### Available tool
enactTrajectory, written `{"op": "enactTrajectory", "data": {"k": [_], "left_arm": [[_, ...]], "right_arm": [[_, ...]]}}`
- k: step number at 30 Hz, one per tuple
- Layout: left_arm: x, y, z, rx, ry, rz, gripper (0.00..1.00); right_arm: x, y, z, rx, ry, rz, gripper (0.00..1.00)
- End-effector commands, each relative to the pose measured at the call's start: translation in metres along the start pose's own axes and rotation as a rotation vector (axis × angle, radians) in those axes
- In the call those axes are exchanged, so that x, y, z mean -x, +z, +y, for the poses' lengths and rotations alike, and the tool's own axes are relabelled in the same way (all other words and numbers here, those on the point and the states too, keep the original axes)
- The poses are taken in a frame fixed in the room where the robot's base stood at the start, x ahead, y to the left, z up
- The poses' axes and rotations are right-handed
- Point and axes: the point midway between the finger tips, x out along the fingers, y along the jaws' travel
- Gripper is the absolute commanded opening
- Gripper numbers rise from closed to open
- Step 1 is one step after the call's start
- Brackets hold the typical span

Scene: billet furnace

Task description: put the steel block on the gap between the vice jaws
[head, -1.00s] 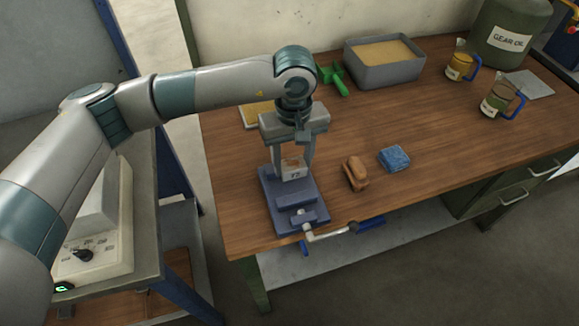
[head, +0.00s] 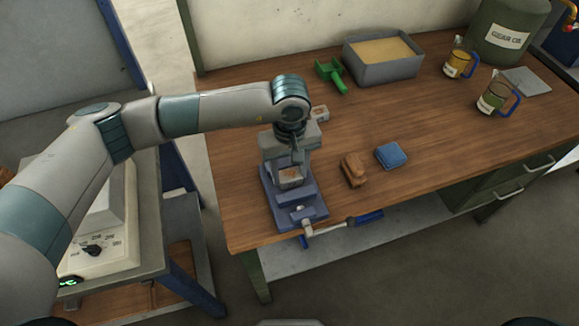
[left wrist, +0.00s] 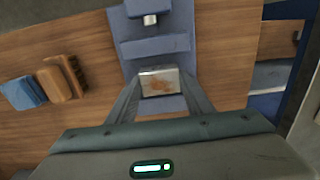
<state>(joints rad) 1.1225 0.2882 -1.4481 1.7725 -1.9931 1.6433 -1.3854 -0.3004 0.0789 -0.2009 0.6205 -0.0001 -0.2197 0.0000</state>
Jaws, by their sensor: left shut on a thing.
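The steel block (head: 291,178), grey with a rusty brown face, is between the fingers of my left gripper (head: 293,172). In the left wrist view the block (left wrist: 161,83) shows between the two fingertips, which are shut on it. The blue vice (head: 302,211) stands at the bench's front left edge, its handle toward the front. The block is over the jaw area of the vice (left wrist: 157,47). The fingers and block hide most of the gap, and I cannot tell whether the block touches the jaws. My right gripper is not in view.
A brown brush (head: 353,170) and a blue sponge (head: 391,156) lie right of the vice. The bench middle right is clear.

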Motion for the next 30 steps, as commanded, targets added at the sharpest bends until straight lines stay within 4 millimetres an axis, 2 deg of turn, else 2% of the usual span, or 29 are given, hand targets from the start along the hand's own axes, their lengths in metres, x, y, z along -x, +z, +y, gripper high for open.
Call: {"op": "enactTrajectory", "data": {"k": [13,14,15,16,30], "left_arm": [[-0.0028,-0.0006,0.0008,0.000,0.002,0.002,0.00],[-0.0028,-0.0003,0.0003,0.000,0.001,0.001,0.51],[-0.0024,-0.0002,0.0003,0.000,0.001,0.001,0.61],[-0.0024,-0.0002,0.0003,0.000,0.001,0.001,0.65],[0.0011,-0.0002,0.0002,0.000,0.000,0.001,0.65]], "right_arm": [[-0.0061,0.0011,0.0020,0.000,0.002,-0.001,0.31],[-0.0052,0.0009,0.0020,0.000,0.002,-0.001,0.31],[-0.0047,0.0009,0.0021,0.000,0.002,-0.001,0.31],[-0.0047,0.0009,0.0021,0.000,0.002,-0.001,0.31],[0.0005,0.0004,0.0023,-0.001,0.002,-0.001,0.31]]}}
